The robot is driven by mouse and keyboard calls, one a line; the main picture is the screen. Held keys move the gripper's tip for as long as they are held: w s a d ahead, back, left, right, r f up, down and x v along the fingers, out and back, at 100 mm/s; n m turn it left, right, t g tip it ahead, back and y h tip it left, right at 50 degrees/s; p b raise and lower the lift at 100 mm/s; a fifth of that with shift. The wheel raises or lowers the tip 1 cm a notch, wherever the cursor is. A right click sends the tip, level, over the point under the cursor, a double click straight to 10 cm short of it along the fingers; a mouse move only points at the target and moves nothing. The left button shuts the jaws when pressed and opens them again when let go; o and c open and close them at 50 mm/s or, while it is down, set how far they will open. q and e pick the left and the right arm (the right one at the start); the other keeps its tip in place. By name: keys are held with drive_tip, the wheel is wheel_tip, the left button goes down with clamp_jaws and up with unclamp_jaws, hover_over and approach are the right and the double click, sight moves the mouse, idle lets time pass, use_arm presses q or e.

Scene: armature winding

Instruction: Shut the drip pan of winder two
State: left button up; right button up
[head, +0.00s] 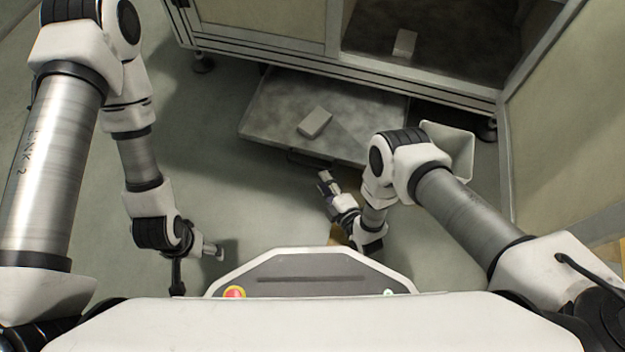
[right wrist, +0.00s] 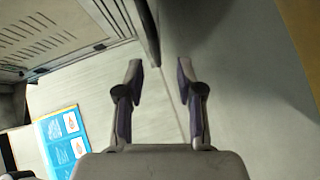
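The drip pan (head: 268,112) is a dark grey mottled tray, pulled out from under the machine cabinet in the head view. A pale block (head: 314,121) lies in it, and a dark handle (head: 305,160) runs along its near edge. My right gripper (head: 324,178) is close in front of the handle; I cannot tell whether they touch. In the right wrist view its two fingers (right wrist: 159,72) stand apart with nothing between them. My left gripper (head: 217,251) is low over the floor at the left, away from the pan; its opening is too small to judge.
The cabinet frame (head: 380,70) stands above the pan, with another pale block (head: 405,42) in its open bay. A white bin (head: 461,148) stands right of the pan, partly behind my right arm. A blue-and-yellow printed sheet (right wrist: 62,140) shows in the right wrist view. Floor left of the pan is clear.

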sight(309, 164)
drive_tip(key=shift+a+r+n+t+y, duration=0.1)
drive_tip(key=shift+a+n+t+y, duration=0.25)
drive_tip(key=shift+a, duration=0.25)
drive_tip(key=shift+w+a+b, duration=0.2)
drive_tip(key=shift+w+b, duration=0.05)
drive_tip(key=shift+b, duration=0.1)
drive_tip(key=b+x, duration=0.1)
drive_tip(key=x, duration=0.2)
drive_tip(key=b+x, duration=0.2)
drive_tip(key=x, duration=0.1)
drive_tip(key=shift+f, duration=0.25)
drive_tip(key=shift+w+a+r, duration=0.1)
drive_tip(key=shift+w, duration=0.35)
clamp_jaws()
